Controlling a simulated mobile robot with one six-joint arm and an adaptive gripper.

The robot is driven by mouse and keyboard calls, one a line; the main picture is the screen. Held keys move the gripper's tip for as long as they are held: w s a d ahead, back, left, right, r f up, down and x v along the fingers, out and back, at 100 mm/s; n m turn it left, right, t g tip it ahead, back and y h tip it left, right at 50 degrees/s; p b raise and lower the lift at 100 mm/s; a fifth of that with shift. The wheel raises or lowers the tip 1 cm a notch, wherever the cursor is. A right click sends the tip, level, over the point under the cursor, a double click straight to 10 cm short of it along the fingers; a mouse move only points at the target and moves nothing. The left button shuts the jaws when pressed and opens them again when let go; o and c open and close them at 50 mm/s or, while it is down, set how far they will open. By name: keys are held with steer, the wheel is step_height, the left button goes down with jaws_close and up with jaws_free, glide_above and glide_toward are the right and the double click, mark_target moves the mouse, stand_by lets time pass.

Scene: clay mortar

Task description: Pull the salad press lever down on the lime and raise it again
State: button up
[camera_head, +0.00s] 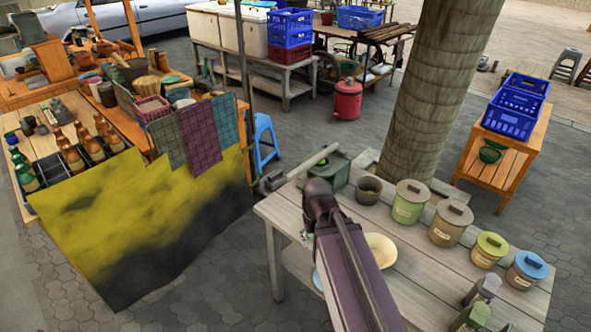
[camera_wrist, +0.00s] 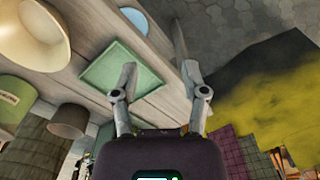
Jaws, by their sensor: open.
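The salad press is a green box (camera_head: 330,172) at the table's far left corner, with a pale lever bar (camera_head: 314,159) slanting over its left side. In the wrist view its square green top (camera_wrist: 108,70) lies beyond my left finger. A grey bar (camera_wrist: 180,38), which seems to be the lever, ends close to my right fingertip; I cannot tell whether they touch. My gripper (camera_wrist: 158,76) is open, with nothing seen held between its fingers. In the head view my arm hides it. No lime can be made out in either view.
A brown clay mortar (camera_head: 368,190) stands beside the press, with several lidded jars (camera_head: 451,222) to its right. A cream bowl (camera_head: 381,250) sits partly behind my arm. A thick tree trunk (camera_head: 424,100) rises behind the table (camera_head: 290,218). A cloth-hung stall (camera_head: 150,220) stands to the left.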

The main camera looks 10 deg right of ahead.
steer(key=shift+o, duration=0.6)
step_height(320, 180, up, 16)
steer(key=m+p, duration=1.1)
steer(key=p, duration=0.5)
glide_above(295, 172)
steer(key=shift+w+r, duration=0.1)
steer(key=shift+w, duration=0.05)
steer(key=shift+f, duration=0.25)
step_height(295, 172, down, 13)
steer(key=b, duration=1.3)
steer(key=shift+f+b, duration=0.15)
steer(key=shift+b, duration=0.2)
jaws_close()
